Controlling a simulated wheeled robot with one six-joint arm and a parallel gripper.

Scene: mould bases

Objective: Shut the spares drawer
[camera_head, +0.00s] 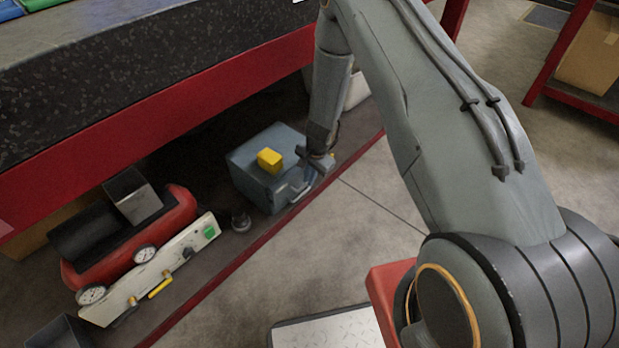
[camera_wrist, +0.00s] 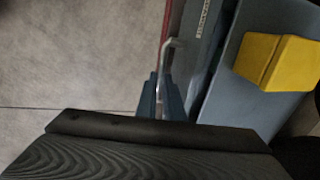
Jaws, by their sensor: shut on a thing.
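The spares drawer is in a small blue-grey cabinet (camera_head: 254,160) on the low shelf under the bench. Its pale bar handle (camera_head: 299,191) is on the front side, and the handle also shows in the wrist view (camera_wrist: 174,44). My gripper (camera_head: 316,160) is at the cabinet's front. In the wrist view its fingers (camera_wrist: 160,92) are closed around the near part of the handle. A labelled drawer front (camera_wrist: 204,28) stands beside the cabinet top, with a narrow dark band between them. How far the drawer is open cannot be told clearly.
A yellow block (camera_head: 270,160) sits on the cabinet top. A red compressor (camera_head: 178,213) and a pale gauge panel (camera_head: 150,275) stand to the left on the shelf. A small dark round object (camera_head: 241,222) is near the cabinet.

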